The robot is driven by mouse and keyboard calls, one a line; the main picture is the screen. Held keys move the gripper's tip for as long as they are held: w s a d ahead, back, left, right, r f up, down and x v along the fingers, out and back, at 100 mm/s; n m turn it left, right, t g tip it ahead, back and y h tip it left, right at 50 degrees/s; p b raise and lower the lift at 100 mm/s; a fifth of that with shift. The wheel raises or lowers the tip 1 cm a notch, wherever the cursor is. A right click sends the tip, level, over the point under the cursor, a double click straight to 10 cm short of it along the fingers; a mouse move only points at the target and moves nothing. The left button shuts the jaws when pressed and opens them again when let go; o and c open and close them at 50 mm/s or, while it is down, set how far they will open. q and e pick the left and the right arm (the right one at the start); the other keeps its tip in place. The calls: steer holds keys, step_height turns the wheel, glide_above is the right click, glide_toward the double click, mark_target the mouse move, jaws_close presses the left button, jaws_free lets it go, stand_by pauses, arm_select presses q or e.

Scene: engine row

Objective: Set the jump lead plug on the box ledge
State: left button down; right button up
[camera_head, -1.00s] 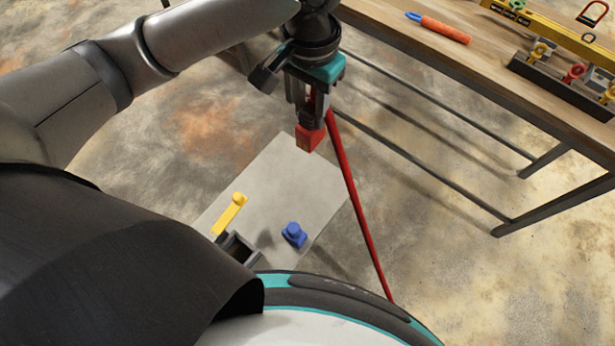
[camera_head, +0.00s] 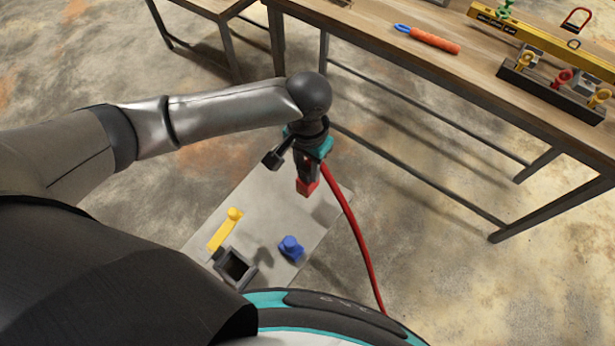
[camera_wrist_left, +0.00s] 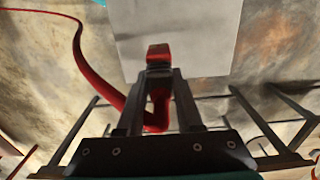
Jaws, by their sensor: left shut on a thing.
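My left gripper (camera_head: 307,175) is shut on the red jump lead plug (camera_head: 307,188), which points downward. Its red cable (camera_head: 362,245) runs down to the right behind my base. The plug shows over the grey slab in the head view; its height above it is hard to judge. In the left wrist view the red plug (camera_wrist_left: 158,52) sits between the fingertips, with the pale slab (camera_wrist_left: 205,35) beyond it. The grey slab (camera_head: 262,200) carries a dark open square socket (camera_head: 236,266), a yellow lever (camera_head: 226,228) and a blue knob (camera_head: 291,248). I cannot tell which part is the box ledge.
A wooden workbench (camera_head: 480,80) stands at the upper right, with dark legs and rails near my gripper. An orange-handled tool (camera_head: 435,40), a yellow level (camera_head: 545,38) and a dark rack (camera_head: 550,92) lie on it. Bare floor surrounds the slab.

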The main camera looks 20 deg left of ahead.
arm_select(q)
steer(key=shift+f+b, duration=0.35)
steer(key=shift+f, duration=2)
steer(key=shift+f, duration=0.15)
steer(key=c, duration=0.6)
jaws_free()
steer(key=shift+o, duration=0.2)
step_height(320, 180, up, 12)
steer(key=shift+r+p, duration=0.15)
steer(key=shift+p, duration=0.75)
